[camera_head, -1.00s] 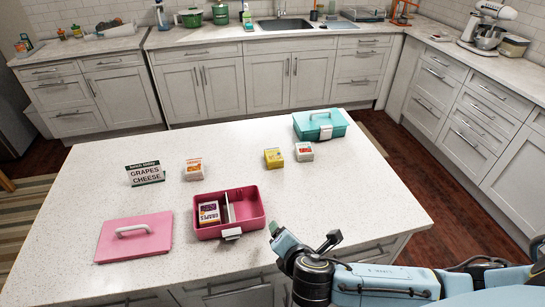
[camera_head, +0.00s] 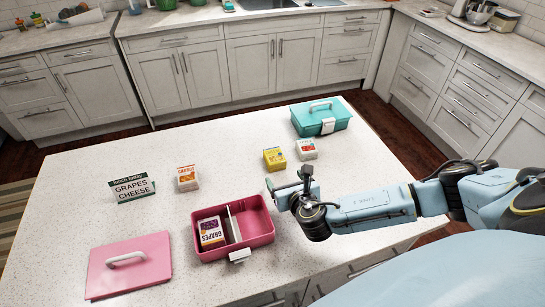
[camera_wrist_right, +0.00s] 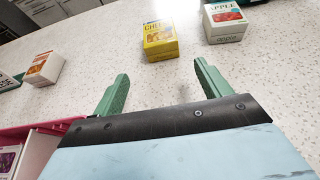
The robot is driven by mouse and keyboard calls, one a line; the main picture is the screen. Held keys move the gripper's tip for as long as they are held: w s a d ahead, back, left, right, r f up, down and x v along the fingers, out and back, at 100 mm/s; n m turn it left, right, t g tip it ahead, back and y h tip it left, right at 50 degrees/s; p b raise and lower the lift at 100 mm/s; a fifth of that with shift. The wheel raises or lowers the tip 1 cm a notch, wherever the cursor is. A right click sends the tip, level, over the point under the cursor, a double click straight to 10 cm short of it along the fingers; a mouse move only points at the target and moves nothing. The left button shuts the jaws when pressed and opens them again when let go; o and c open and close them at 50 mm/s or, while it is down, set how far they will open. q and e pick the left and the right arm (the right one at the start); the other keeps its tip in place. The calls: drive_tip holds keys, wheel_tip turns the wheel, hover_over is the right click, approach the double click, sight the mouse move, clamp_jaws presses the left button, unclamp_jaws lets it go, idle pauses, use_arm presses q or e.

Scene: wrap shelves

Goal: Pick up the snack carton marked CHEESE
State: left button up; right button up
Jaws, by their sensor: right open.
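The yellow snack carton marked CHEESE (camera_head: 274,159) stands on the white counter, left of a white and red carton. In the right wrist view the CHEESE carton (camera_wrist_right: 160,40) is ahead of the fingertips, roughly between their lines, with a gap of bare counter before it. My right gripper (camera_head: 288,184) is open and empty, just in front of the carton and beside the pink lunch box in the head view. Its green fingers (camera_wrist_right: 158,82) are spread wide in the wrist view. My left gripper is out of view.
An APPLE carton (camera_head: 307,149) stands close on the right. A CARROT carton (camera_head: 188,178) and a GRAPES CHEESE sign (camera_head: 131,189) are left. The open pink box (camera_head: 262,238) holds a GRAPES carton (camera_head: 211,232). A pink lid (camera_head: 128,277) and closed teal box (camera_head: 335,125) also lie here.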

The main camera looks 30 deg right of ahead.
sight(278, 164)
drive_tip(key=x, duration=0.3)
drive_tip(key=shift+w+f, duration=0.2)
drive_tip(key=shift+w, duration=0.15)
drive_tip(key=shift+w+d+r, duration=0.1)
drive_tip(key=shift+w+d, duration=0.3)
drive_tip(key=shift+w, duration=0.5)
drive_tip(key=x, duration=0.3)
drive_tip(key=shift+w+d+r, duration=0.15)
drive_tip(key=shift+w, duration=0.1)
drive_tip(key=shift+w+d, duration=0.1)
drive_tip(key=shift+w, duration=0.1)
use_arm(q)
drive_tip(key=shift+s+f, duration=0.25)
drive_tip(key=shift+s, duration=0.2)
use_arm(e)
drive_tip(key=c, duration=1.1)
